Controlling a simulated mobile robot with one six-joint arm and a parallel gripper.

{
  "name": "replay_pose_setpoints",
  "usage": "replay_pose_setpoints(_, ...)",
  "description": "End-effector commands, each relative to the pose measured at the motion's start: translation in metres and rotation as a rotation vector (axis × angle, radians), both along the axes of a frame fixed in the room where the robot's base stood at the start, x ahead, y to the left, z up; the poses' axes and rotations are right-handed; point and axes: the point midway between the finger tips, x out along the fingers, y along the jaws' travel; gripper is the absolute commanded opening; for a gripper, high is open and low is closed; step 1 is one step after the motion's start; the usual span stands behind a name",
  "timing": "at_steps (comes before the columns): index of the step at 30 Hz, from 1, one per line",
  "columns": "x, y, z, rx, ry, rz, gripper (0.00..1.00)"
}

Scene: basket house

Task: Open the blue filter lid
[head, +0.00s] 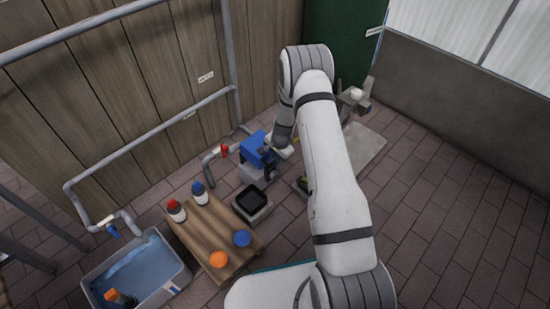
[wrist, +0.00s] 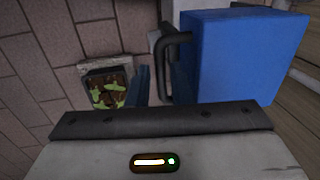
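The blue filter lid (head: 257,149) sits on a pale filter body (head: 251,173) by the wooden wall in the head view. In the wrist view the lid (wrist: 243,50) is large at the upper right, with a dark bent handle (wrist: 172,42) on its left side. My gripper (wrist: 162,82) is open, its two dark fingers apart at the handle's lower end. The handle's lower part appears between the fingertips; I cannot tell whether they touch it. In the head view my arm partly hides the gripper beside the lid.
A pipe with a red valve (head: 224,150) stands left of the filter. A black tray (head: 251,199) and a wooden table (head: 193,237) with bottles and orange and blue round items lie in front. A water tub (head: 137,272) is lower left.

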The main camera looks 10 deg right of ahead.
Motion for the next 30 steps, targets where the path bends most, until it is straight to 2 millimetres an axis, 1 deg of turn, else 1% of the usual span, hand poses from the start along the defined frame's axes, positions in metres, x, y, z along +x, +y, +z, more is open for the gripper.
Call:
replay_pose_setpoints(1,0.000,0.000,0.000,0.000,0.000,0.000,0.15)
replay_pose_setpoints(6,0.000,-0.001,0.000,0.000,0.000,-0.001,0.01)
replay_pose_setpoints(7,0.000,-0.001,0.000,0.000,0.000,-0.001,0.00)
replay_pose_setpoints(18,-0.001,-0.002,0.000,0.000,0.002,-0.002,0.00)
replay_pose_setpoints(19,-0.001,0.003,0.000,0.000,0.003,-0.004,0.00)
replay_pose_setpoints(25,-0.001,-0.003,0.002,-0.004,0.013,-0.006,0.00)
replay_pose_setpoints(30,0.000,-0.008,0.010,-0.023,0.041,-0.013,0.00)
